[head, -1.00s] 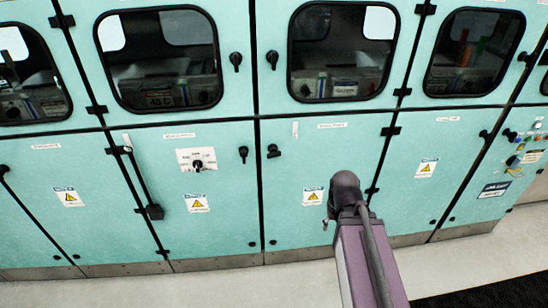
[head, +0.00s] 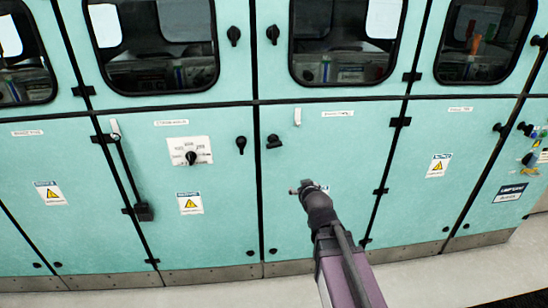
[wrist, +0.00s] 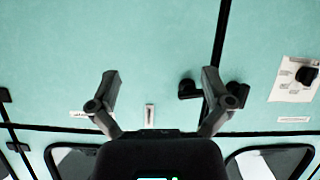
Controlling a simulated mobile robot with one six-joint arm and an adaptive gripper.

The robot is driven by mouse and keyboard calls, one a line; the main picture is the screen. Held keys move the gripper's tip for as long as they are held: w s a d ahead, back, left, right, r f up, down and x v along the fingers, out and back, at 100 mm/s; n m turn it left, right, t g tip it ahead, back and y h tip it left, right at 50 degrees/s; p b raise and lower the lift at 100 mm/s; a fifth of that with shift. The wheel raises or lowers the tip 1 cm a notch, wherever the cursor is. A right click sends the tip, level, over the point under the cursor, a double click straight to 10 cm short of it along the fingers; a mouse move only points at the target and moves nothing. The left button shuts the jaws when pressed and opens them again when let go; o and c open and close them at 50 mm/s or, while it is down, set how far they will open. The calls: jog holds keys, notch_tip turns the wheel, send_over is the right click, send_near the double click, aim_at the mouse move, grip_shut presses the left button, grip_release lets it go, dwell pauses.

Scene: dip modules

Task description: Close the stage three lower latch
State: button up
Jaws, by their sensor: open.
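The lower door (head: 325,220) right of the central seam has a black latch (head: 274,141) at its upper left, with its handle turned sideways. Its label is too blurred to read, so I cannot confirm the stage number. In the upside-down wrist view this latch (wrist: 187,90) shows between my fingers, close to the right one. My gripper (head: 308,188) is lower and to the right of the latch in the head view, in front of the door. In the wrist view my gripper (wrist: 160,76) is open and empty, its two fingers wide apart.
The neighbouring lower door has an upright black latch (head: 241,145) and a dial panel (head: 190,152). Two upper latches (head: 233,35) (head: 272,34) sit above. Black hinges (head: 401,122) and a long handle bar (head: 130,170) stand out from the cabinet. Pale floor lies in front.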

aim_at(275, 147)
jog(key=w+a+r+n+t+y+b, duration=0.1)
jog(key=a+r+t+y+b, duration=0.2)
jog(key=a+t+b, duration=0.4)
jog(key=shift+n+t+b, duration=0.4)
jog(key=shift+t+b, duration=0.7)
jog(key=shift+b, duration=0.8)
jog(key=shift+w, duration=0.1)
jog(key=shift+p+x, duration=2.6)
jog(key=shift+x, duration=4.25)
jog(key=c, duration=0.9)
